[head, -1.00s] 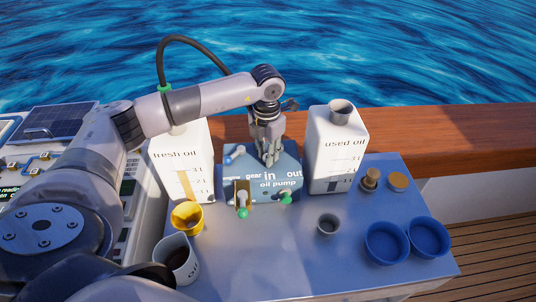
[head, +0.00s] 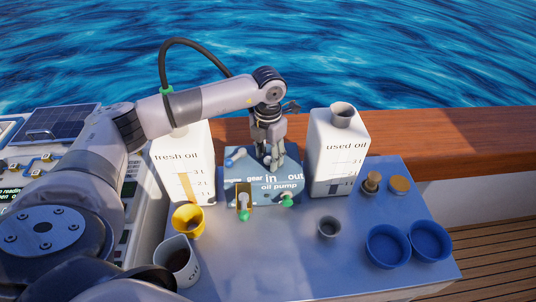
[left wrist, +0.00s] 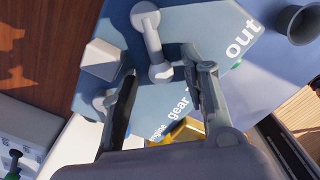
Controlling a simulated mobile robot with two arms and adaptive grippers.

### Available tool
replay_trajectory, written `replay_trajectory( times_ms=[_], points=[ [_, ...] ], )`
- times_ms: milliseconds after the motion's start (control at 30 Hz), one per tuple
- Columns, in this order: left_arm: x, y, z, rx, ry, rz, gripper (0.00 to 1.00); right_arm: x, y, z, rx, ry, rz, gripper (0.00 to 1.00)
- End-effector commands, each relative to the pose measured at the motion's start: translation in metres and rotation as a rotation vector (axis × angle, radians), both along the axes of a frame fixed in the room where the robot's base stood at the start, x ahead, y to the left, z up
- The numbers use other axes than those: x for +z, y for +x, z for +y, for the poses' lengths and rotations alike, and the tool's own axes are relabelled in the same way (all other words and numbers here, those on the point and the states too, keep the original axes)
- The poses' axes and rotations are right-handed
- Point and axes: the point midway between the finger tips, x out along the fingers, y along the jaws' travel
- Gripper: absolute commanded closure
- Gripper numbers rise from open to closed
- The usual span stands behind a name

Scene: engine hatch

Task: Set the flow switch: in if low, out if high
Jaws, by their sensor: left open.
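The blue oil pump box (head: 250,196) stands between two white tanks and carries the words "in" and "out". My left gripper (head: 268,164) is over its upper part, open, fingers pointing down. In the left wrist view, a grey lever with rounded ends (left wrist: 153,45) stands just beyond the gap between the open fingers (left wrist: 165,95); I cannot tell whether they touch. The fresh oil tank (head: 182,150) shows an amber strip reaching about the upper marks. The used oil tank (head: 336,150) shows a dark strip near the 1L mark. My right gripper is not seen.
Green-ended levers (head: 287,202) sit on the pump front. A yellow cup (head: 188,220) and a white mug (head: 177,260) stand left. The table's front middle (head: 270,260) is clear.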

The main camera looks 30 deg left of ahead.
Motion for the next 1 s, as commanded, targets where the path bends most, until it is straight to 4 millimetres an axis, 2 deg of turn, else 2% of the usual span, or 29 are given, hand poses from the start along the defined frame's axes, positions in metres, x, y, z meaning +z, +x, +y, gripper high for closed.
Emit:
replay_trajectory(
  times_ms=[167,400,600,767,1000],
  points=[
    [0.023,0.001,0.0,0.001,0.0,-0.005,0.59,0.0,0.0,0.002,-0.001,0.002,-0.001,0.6],
    [0.075,0.002,0.0,0.0,-0.001,-0.006,0.59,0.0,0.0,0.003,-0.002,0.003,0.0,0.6],
    [0.107,0.001,0.0,0.001,-0.001,-0.005,0.59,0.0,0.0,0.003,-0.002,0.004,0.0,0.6],
    [0.117,0.001,0.0,0.001,0.0,-0.002,0.59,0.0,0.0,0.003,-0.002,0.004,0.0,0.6],
    [0.119,0.001,0.0,0.001,0.0,-0.001,0.59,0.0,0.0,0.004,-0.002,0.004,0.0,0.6]
  ],
)
